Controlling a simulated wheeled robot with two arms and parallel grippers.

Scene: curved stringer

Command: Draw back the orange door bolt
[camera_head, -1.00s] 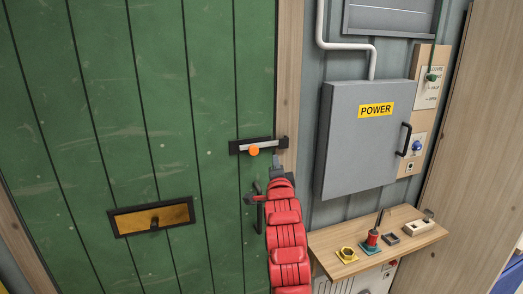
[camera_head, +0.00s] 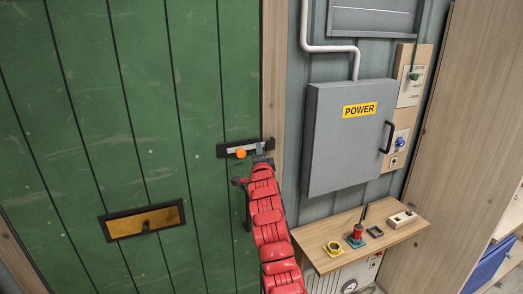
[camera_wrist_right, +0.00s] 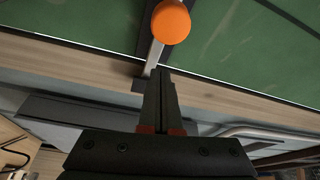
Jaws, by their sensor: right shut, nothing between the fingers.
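The orange bolt knob (camera_head: 240,153) sits on a grey metal bar in a dark bolt plate (camera_head: 223,151) on the green door's right edge. The plate reaches onto the wooden frame. My right gripper (camera_head: 260,148) is shut and empty at the right end of the bolt, just right of the knob, covering part of the plate. In the right wrist view the knob (camera_wrist_right: 171,21) is at the top, beyond the closed fingertips (camera_wrist_right: 160,72), with a visible gap between them. The fingertips overlap the bar's end; I cannot tell whether they touch it. My left gripper is out of view.
A dark door handle (camera_head: 240,181) is beside my right arm. A grey POWER box (camera_head: 345,150) juts out to the right. Below it is a wooden shelf (camera_head: 400,236) with several controls. A brass mail slot (camera_head: 125,224) is lower left.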

